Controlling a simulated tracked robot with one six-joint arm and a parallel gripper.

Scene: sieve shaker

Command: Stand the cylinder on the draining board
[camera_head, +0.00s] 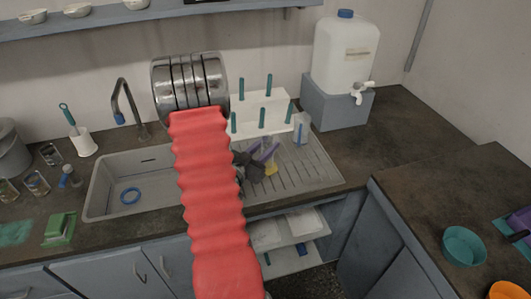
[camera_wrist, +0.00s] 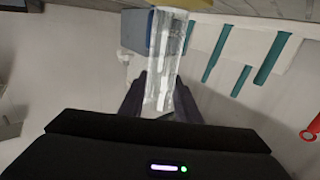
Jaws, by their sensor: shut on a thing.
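The cylinder is a clear measuring cylinder with a yellow foot (camera_head: 271,169); its clear tube (camera_wrist: 172,45) shows in the wrist view. My gripper (camera_head: 265,154) has its dark fingers shut on the tube, over the draining board. The cylinder looks close to upright with its foot down. I cannot tell whether the foot touches the board. The draining board (camera_head: 310,172) is grey and ribbed, to the right of the sink basin. The wrist view shows my gripper (camera_wrist: 160,100) around the tube, the foot at the top edge.
A white peg rack with teal pegs (camera_head: 262,110) stands behind the cylinder. A white water container (camera_head: 345,55) on a blue-grey block (camera_head: 335,105) is to the right. The board's right part is clear.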

